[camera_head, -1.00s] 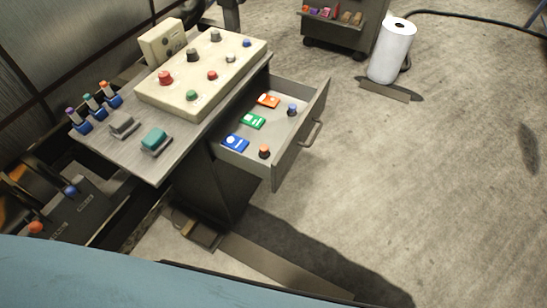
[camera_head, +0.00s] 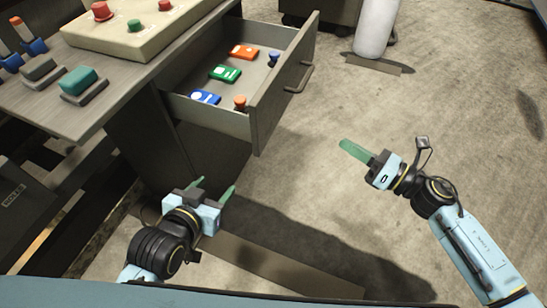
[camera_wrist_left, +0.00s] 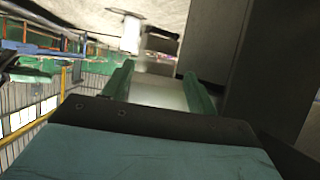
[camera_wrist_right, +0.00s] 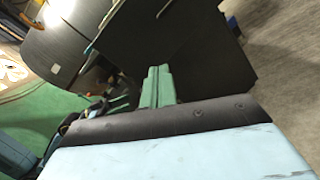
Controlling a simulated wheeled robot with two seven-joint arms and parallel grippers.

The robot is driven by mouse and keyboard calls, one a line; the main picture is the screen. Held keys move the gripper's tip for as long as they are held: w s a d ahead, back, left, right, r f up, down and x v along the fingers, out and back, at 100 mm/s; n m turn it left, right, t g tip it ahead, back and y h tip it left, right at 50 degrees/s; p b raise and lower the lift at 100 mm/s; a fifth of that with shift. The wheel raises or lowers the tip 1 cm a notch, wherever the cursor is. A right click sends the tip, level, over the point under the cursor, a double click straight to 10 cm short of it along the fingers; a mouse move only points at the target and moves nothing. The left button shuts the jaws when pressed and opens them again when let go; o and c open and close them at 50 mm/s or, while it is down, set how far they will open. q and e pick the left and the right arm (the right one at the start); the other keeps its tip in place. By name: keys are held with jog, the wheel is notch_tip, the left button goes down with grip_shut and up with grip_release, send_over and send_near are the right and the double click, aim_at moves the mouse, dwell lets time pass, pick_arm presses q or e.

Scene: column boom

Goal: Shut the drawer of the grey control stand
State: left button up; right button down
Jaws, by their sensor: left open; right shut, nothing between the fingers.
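The grey control stand (camera_head: 128,92) is at the upper left of the head view. Its drawer (camera_head: 283,90) is pulled out to the right, with a bar handle (camera_head: 301,77) on its front. Coloured cards and two knobs lie inside it. My left gripper (camera_head: 213,188) is open and empty, below the drawer and near the stand's lower body. My right gripper (camera_head: 346,147) is shut and empty, to the right of the drawer front and apart from it. The left fingers (camera_wrist_left: 160,85) show spread in the left wrist view. The right fingers (camera_wrist_right: 158,85) show together in the right wrist view.
A cream button panel (camera_head: 135,25) sits on the stand's top, with a teal-capped switch (camera_head: 80,82) in front of it. A white roll (camera_head: 376,28) stands at the back beside a dark cart (camera_head: 330,10). The floor to the right is clear.

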jog(key=s+a+r+n+g+y+b, duration=0.25)
jog(key=s+a+n+g, duration=0.2)
jog(key=n, duration=0.55)
jog(key=b, duration=0.2)
send_near(262, 134)
jog(key=shift+g, duration=0.25)
jog(key=x, duration=0.5)
jog(key=shift+a+r, duration=0.2)
jog(key=shift+r, duration=0.1)
pick_arm(q)
notch_tip(262, 134, up, 14)
jog(key=d+t+h, duration=0.1)
jog(key=t+h, duration=0.1)
jog(key=t, duration=0.4)
jog(key=shift+d+f+t, duration=0.15)
jog(key=shift+d+t, duration=0.1)
jog(key=shift+t, duration=0.05)
pick_arm(e)
jog(key=shift+w+a, duration=0.3)
jog(key=shift+a, duration=0.4)
pick_arm(q)
jog(key=shift+s, duration=0.1)
